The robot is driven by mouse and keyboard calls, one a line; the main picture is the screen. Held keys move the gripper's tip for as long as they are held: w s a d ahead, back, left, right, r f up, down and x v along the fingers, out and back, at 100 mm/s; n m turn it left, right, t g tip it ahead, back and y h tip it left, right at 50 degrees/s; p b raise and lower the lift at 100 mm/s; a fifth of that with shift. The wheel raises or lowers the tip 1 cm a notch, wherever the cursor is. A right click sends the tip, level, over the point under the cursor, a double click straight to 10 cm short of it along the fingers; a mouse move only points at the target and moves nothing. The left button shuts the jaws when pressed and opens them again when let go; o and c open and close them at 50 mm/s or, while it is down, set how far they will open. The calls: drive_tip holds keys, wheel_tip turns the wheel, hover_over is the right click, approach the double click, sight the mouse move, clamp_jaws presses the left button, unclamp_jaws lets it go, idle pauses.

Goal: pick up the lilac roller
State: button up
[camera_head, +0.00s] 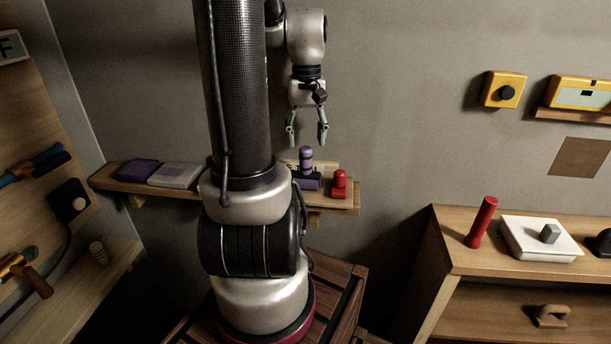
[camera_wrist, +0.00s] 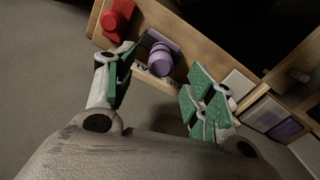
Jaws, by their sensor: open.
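The lilac roller (camera_head: 306,158) stands upright on the wall shelf, in or on a dark purple stand (camera_head: 309,182). In the wrist view the roller (camera_wrist: 160,59) is seen end-on, between and beyond the finger tips. My gripper (camera_head: 307,138) is open and empty, pointing down just above the roller's top. In the wrist view, its green-padded fingers (camera_wrist: 160,75) spread to either side of the roller. I see no contact between the fingers and the roller. The roller's lower part is partly hidden by the stand.
A red stamp-like piece (camera_head: 340,184) stands close to the right of the roller on the wooden shelf (camera_head: 348,205). A lettered plate (camera_wrist: 156,81) lies beside the roller. Purple (camera_head: 138,170) and pale (camera_head: 175,175) flat blocks lie on the shelf's left part.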

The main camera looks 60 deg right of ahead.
sight(306, 148)
wheel_tip(306, 148, down, 5)
drive_tip(key=shift+f, duration=0.1)
clamp_jaws()
idle(0.3)
